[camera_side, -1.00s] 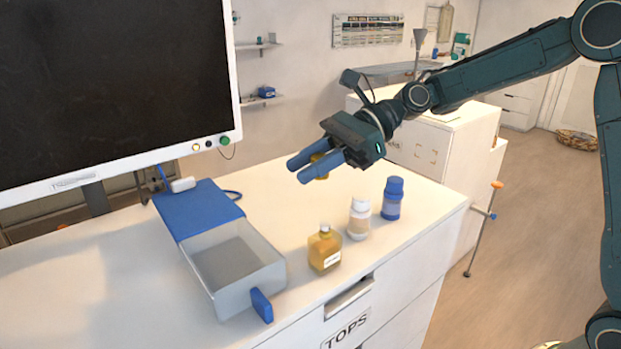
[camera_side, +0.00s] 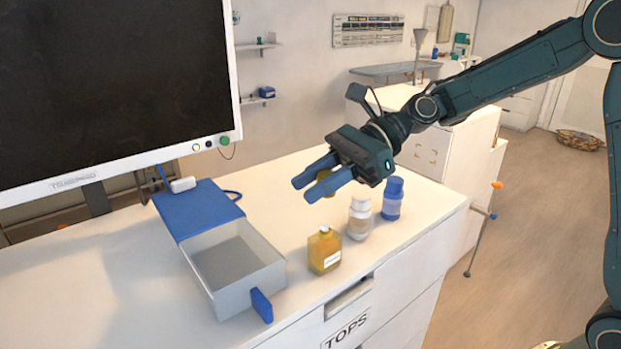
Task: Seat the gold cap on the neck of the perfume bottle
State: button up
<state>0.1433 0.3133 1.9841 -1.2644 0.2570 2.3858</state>
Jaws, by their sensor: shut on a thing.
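The perfume bottle (camera_side: 324,252) is amber with a pale label and a short neck on top. It stands upright on the white chest top, near its front edge. My gripper (camera_side: 308,186) is above and behind the bottle, its blue fingers pointing left and slightly down. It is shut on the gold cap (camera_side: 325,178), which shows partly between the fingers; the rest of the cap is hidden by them. The cap is apart from the bottle, above its neck in the picture.
A white bottle (camera_side: 359,217) and a blue bottle (camera_side: 392,198) stand right of the perfume bottle. A blue box with an open, empty grey drawer (camera_side: 275,260) is on the left. A monitor (camera_side: 110,90) stands behind it. The chest top (camera_side: 90,290) is clear at left.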

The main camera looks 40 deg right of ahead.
send_over(317, 239)
jog(key=shift+a+f, duration=0.15)
jog(key=shift+f, duration=2.15)
jog(key=shift+f+g, duration=0.3)
jog(key=shift+f, duration=1.5)
dwell(0.6)
jog(key=o, duration=1)
jog(key=shift+r, duration=0.1)
jog(key=v, duration=1.2)
